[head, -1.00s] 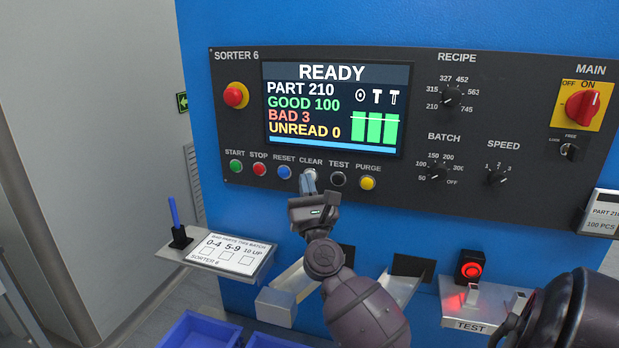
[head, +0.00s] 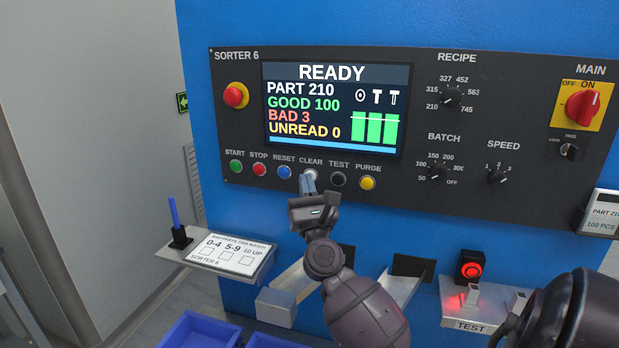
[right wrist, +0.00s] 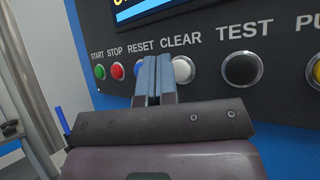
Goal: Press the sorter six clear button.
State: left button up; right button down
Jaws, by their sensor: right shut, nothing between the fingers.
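The sorter six panel (head: 400,180) is dark grey on a blue cabinet. Its white CLEAR button (right wrist: 183,69) sits under the CLEAR label, between the blue RESET button (head: 284,172) and the black TEST button (head: 338,179). My right gripper (head: 309,182) is shut and empty, its fingertips right at the CLEAR button in the head view. In the right wrist view the fingers cover the button's left side; whether they touch it I cannot tell. The screen (head: 336,110) reads READY, GOOD 100, BAD 3, UNREAD 0. My left gripper is not in view.
A red emergency stop (head: 235,95) is at the panel's left. The yellow PURGE button (head: 367,183) is to the right of TEST.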

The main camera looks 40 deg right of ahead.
jog(key=shift+d, duration=0.1)
dwell(0.6)
jog(key=shift+w+d, duration=0.2)
jog(key=shift+d, duration=0.1)
jog(key=shift+w+d, duration=0.2)
jog(key=shift+d, duration=0.15)
dwell(0.8)
jog(key=shift+a, duration=0.1)
dwell(0.3)
jog(key=shift+s+a, duration=0.4)
jog(key=shift+a, duration=0.25)
jog(key=shift+a, duration=0.1)
jog(key=s+a, duration=0.1)
jog(key=a, duration=0.1)
jog(key=s+a, duration=0.1)
jog(key=a, duration=0.1)
jog(key=shift+s+a, duration=0.1)
jog(key=shift+s, duration=0.05)
dwell(0.3)
dwell(0.8)
